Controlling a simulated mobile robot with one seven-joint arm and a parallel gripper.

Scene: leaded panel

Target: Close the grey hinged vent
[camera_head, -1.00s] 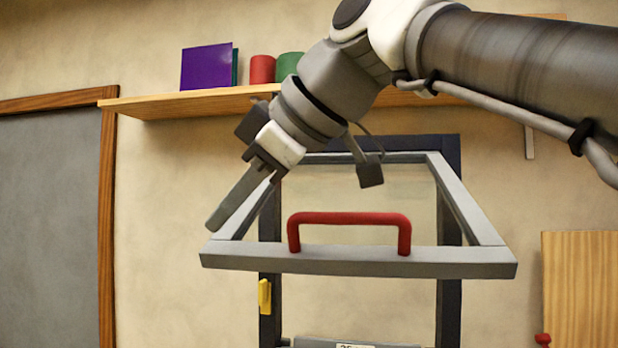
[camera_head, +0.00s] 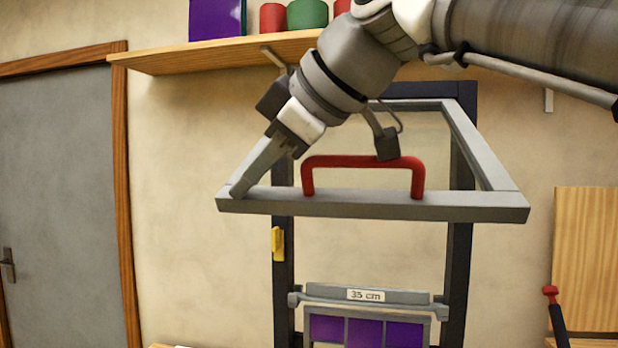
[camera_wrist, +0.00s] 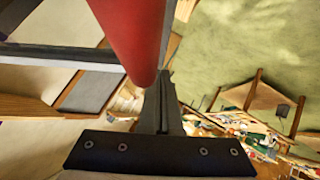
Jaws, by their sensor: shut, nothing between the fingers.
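The grey hinged vent (camera_head: 465,208) stands open in the head view. Its see-through frame swings out toward me from the top of a dark upright frame (camera_head: 284,262). A red handle (camera_head: 362,161) stands on its front bar; the handle also looms large in the wrist view (camera_wrist: 135,35). My gripper (camera_head: 238,190) is shut and empty, pointing down at the front left corner of the vent, left of the handle. I cannot tell whether its tips touch the bar. In the wrist view the closed fingers (camera_wrist: 163,108) show beside the handle's lower end.
A yellow catch (camera_head: 278,243) sits on the dark frame's left post. Below is a grey bar labelled 35 cm (camera_head: 366,295) above purple panes (camera_head: 366,332). A wooden shelf (camera_head: 190,58) with jars is above. A grey door (camera_head: 60,190) is at left, a wooden board (camera_head: 590,250) at right.

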